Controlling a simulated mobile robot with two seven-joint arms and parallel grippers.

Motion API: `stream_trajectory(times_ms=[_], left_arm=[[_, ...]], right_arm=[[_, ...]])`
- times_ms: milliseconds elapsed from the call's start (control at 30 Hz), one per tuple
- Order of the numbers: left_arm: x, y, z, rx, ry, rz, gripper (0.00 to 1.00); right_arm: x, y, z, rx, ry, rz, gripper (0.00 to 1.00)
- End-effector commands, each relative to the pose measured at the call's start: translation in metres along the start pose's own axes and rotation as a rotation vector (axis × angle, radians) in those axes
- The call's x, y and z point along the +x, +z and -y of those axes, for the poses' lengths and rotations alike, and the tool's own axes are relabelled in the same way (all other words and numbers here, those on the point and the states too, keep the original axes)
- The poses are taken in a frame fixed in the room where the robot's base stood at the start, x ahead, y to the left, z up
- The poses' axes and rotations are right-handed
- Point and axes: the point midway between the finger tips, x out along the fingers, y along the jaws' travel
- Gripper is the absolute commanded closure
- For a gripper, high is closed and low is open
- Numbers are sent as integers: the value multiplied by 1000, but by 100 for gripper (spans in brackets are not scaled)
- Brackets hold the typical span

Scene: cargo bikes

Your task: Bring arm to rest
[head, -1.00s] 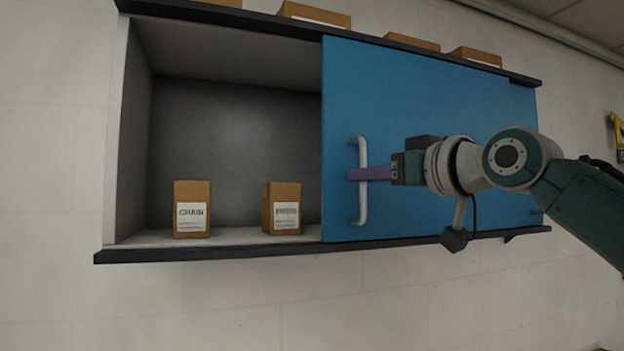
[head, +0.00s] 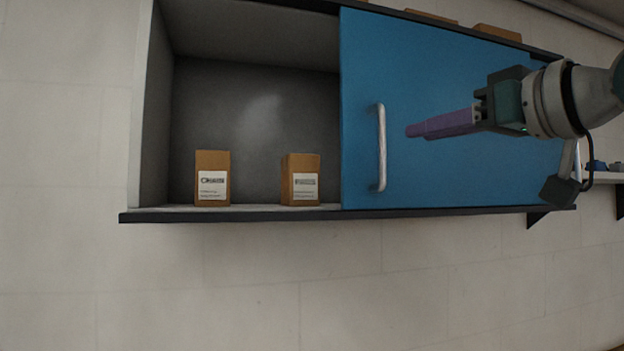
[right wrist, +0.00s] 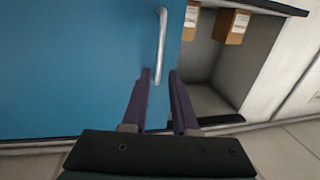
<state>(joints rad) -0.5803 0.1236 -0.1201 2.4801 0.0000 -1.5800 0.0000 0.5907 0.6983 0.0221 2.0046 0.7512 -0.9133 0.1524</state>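My right gripper (head: 412,130) comes in from the right, in front of the blue sliding door (head: 440,175) of a wall cabinet. It stands to the right of the door's pale metal handle (head: 381,150), apart from it. In the right wrist view, its two purple fingers (right wrist: 160,74) are apart with nothing between them, and the handle (right wrist: 162,35) shows beyond the tips. The door covers the cabinet's right part, and the left part is open. My left gripper is not in view.
Two labelled cardboard boxes, one at the left (head: 212,178) and one nearer the door (head: 300,180), stand in the open compartment. More boxes (head: 497,32) lie on top of the cabinet. A small shelf (head: 605,177) is at the right edge. The wall below is clear.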

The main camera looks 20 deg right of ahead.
Motion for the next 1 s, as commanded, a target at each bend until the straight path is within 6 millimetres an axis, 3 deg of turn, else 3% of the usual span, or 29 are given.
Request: stream_trajectory(times_ms=[133, 233, 367, 467, 600, 700, 833, 1000], left_arm=[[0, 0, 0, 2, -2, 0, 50], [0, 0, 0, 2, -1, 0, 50], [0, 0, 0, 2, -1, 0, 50], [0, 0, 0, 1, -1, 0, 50], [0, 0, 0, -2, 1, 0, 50], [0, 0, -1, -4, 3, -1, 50], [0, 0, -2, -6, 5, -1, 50], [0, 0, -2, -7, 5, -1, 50]], right_arm=[[0, 2, 1, 0, -1, 4, 73], [2, 23, 6, -2, -2, 48, 73], [-3, 94, 26, -14, -3, 205, 73], [-23, 172, 48, -26, -3, 384, 73], [-76, 269, 82, -33, 5, 643, 73], [-122, 318, 101, -30, 15, 805, 73], [-177, 358, 121, -19, 33, 979, 73], [-246, 388, 141, 3, 60, 1176, 73]])
